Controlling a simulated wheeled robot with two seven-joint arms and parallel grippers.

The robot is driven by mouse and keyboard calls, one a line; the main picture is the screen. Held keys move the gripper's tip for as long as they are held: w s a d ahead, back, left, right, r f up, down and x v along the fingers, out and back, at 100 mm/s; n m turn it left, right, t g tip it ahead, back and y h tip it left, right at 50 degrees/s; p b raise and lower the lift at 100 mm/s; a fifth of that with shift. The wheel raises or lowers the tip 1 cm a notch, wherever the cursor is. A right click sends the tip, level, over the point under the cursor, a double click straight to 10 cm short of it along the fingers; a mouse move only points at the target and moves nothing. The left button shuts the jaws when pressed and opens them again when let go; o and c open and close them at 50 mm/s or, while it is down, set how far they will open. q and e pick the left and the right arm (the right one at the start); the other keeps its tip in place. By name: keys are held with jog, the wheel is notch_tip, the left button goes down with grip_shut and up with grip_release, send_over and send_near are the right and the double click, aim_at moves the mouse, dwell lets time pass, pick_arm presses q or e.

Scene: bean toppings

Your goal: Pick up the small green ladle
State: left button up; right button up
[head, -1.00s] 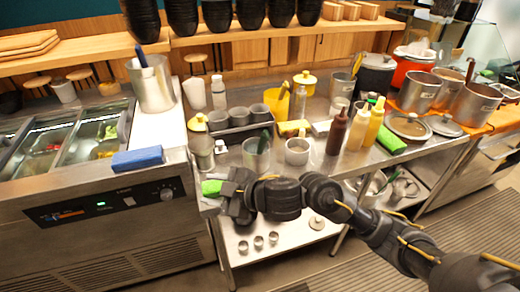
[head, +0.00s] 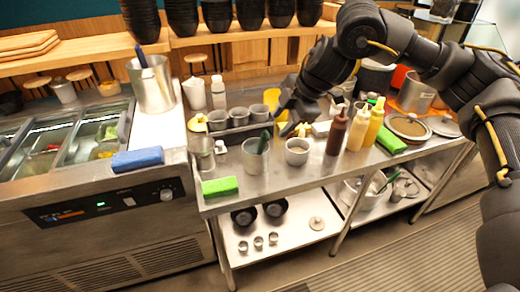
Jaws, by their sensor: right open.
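A small green handle (head: 263,142), which looks like the small green ladle, leans up out of a metal cup (head: 255,160) on the steel table. Its lower end is hidden inside the cup. My right gripper (head: 288,125) is open and points down, a little right of and behind the green handle, apart from it. My right arm comes in from the right. My left gripper is not in view.
A smaller metal cup (head: 297,152) stands right of the ladle's cup, with a brown bottle (head: 337,133) and a yellow bottle (head: 374,122) further right. A green sponge (head: 220,187) lies at the front left edge.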

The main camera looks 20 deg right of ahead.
jog(key=p, duration=0.1)
send_near(263, 148)
jog(key=w+a+f, duration=0.1)
jog(key=w+f, duration=0.1)
jog(key=p+x, duration=0.2)
jog(key=x, duration=0.3)
jog(key=shift+s+a+f, duration=0.1)
jog(key=shift+a, duration=0.15)
grip_shut()
